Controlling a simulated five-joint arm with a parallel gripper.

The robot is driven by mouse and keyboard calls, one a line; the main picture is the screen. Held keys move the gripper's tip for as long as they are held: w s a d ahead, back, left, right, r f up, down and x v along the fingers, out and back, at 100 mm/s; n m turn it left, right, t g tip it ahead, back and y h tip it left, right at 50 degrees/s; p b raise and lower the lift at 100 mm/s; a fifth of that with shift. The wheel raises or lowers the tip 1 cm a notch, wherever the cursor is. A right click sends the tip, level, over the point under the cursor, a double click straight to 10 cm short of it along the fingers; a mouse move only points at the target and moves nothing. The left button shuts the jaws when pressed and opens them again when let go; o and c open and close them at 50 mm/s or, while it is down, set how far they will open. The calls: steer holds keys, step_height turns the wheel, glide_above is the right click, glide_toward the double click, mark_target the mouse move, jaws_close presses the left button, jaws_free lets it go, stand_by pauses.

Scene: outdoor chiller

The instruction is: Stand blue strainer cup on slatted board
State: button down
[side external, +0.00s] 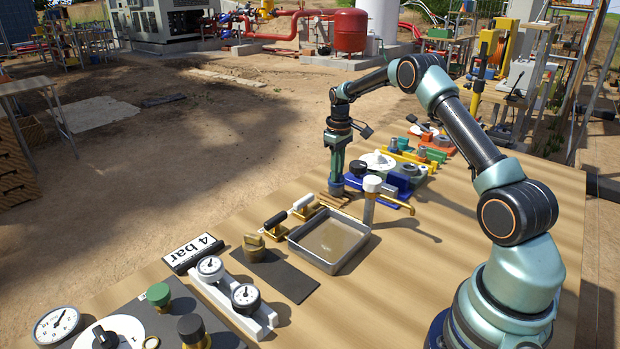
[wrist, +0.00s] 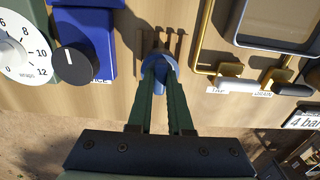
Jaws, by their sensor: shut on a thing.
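The blue strainer cup (wrist: 160,60) shows in the wrist view between my fingertips, with part of its rim visible. My gripper (wrist: 160,80) is shut on it. In the side view my gripper (side external: 337,178) points down, and the blue cup (side external: 336,188) is a small patch at its tip. The slatted board (side external: 331,200), small and wooden, lies right below the cup; in the wrist view its slats (wrist: 148,40) show around and beyond the cup. Whether the cup touches the slats I cannot tell.
A metal basin (side external: 328,240) with a brass tap (side external: 390,198) stands close to the board. Two valve handles (side external: 290,212) sit beside it. A blue block with a black knob (wrist: 75,63) is on the board's other side. Gauges (side external: 228,283) stand nearer the camera.

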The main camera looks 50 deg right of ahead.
steer(key=shift+f, duration=0.35)
steer(key=c, duration=0.8)
jaws_free()
steer(key=shift+o, duration=0.6)
steer(key=o, duration=0.4)
steer(key=shift+r, duration=3.45)
